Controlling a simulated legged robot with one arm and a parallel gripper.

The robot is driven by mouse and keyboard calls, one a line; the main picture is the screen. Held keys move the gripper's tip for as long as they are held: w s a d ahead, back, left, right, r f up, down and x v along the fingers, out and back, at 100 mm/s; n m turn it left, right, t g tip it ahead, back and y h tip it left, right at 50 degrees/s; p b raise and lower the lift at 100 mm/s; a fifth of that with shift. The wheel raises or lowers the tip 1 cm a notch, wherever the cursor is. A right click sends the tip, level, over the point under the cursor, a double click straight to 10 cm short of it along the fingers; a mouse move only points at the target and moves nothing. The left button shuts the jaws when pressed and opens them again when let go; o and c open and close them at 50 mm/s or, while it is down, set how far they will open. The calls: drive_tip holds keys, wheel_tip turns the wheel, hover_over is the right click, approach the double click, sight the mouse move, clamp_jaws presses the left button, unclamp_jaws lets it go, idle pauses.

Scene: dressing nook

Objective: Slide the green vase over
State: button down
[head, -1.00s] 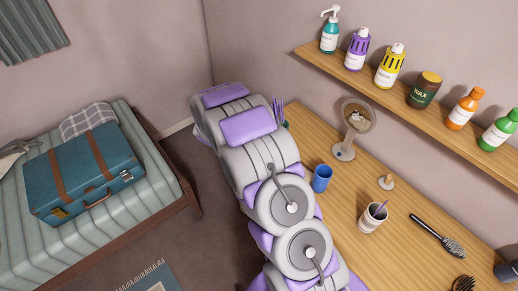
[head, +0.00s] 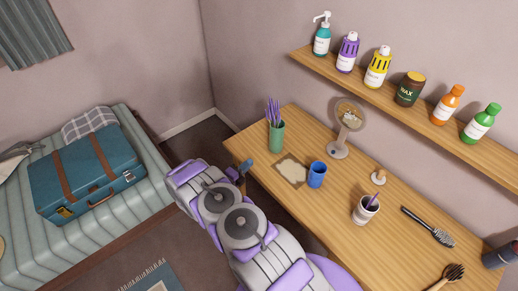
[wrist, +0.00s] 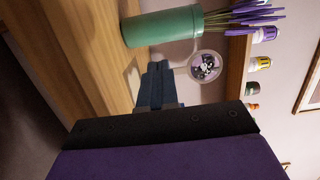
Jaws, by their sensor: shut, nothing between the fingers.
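The green vase (head: 276,138) stands upright near the far left end of the wooden dressing table (head: 310,215), holding purple sprigs (head: 273,109). In the wrist view the vase (wrist: 163,27) appears sideways, just beyond my fingertips. My gripper (head: 247,166) is shut and empty at the table's left edge, on the near-left side of the vase. Its dark blue fingers (wrist: 154,83) point toward the vase's side in the wrist view. A narrow gap seems to separate them; I cannot tell for certain whether they touch.
A square tan mat (head: 291,172) lies right of my gripper, with a blue cup (head: 317,175) beside it. A round mirror (head: 346,120) stands behind. A white cup (head: 365,210) and hairbrush (head: 430,228) are farther right. A bottle shelf (head: 390,88) hangs above the table.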

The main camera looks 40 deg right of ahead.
sight(273, 142)
drive_tip(key=b+x, duration=0.2)
drive_tip(key=x, duration=1.1)
drive_tip(key=shift+d, duration=0.55)
